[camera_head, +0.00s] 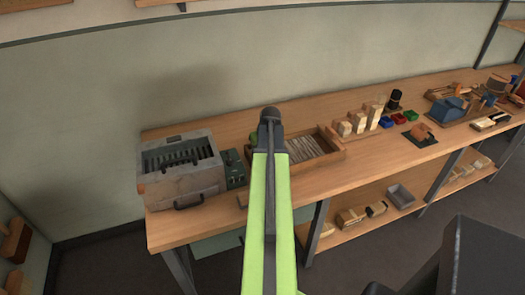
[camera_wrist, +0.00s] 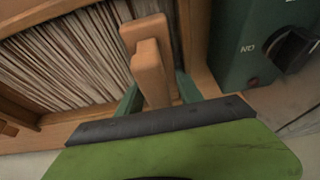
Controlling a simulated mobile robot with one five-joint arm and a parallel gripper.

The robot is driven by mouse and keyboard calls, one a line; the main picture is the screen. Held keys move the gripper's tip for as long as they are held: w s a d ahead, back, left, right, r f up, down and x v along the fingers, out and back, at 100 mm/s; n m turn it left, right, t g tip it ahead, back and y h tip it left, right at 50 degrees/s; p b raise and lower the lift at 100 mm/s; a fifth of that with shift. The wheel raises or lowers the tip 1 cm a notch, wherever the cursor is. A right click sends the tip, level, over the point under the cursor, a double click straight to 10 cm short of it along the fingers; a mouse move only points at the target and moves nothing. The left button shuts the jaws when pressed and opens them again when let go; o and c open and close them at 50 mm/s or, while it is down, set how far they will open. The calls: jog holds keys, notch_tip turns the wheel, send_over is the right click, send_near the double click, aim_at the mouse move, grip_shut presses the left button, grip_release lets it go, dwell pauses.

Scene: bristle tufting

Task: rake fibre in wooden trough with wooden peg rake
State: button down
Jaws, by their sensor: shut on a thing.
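The wooden trough (camera_head: 322,161) stands on the bench just right of my arm and is filled with pale strands of fibre (camera_head: 304,148). In the wrist view the fibre (camera_wrist: 62,62) lies in rows inside the trough's wooden frame (camera_wrist: 62,122). My gripper (camera_wrist: 157,92) is shut on the wooden peg rake (camera_wrist: 150,62), whose light wood stands between the green fingers. The rake is over the trough's end by the fibre. Its pegs are hidden, so I cannot tell whether they touch the fibre. In the head view my arm hides the gripper and rake.
A grey machine (camera_head: 182,172) with a slotted top stands left, with a green control box (camera_head: 233,168) beside it; the box with its black knob is close right in the wrist view (camera_wrist: 262,42). Wooden blocks (camera_head: 358,121) and small coloured bins (camera_head: 398,118) stand right of the trough.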

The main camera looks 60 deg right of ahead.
jog(key=shift+w+a, duration=0.2)
jog(key=shift+a, duration=0.1)
jog(key=s+d, duration=0.5)
jog(key=d, duration=0.2)
jog(key=s+d, duration=0.6)
jog(key=d, duration=0.2)
jog(key=s+d, duration=0.6)
jog(key=d, duration=0.2)
jog(key=shift+s+d, duration=0.1)
jog(key=shift+d, duration=0.05)
jog(key=shift+s+d, duration=0.25)
jog(key=shift+d, duration=0.1)
jog(key=shift+a, duration=0.1)
jog(key=shift+w+a, duration=0.9)
jog(key=shift+a, duration=0.2)
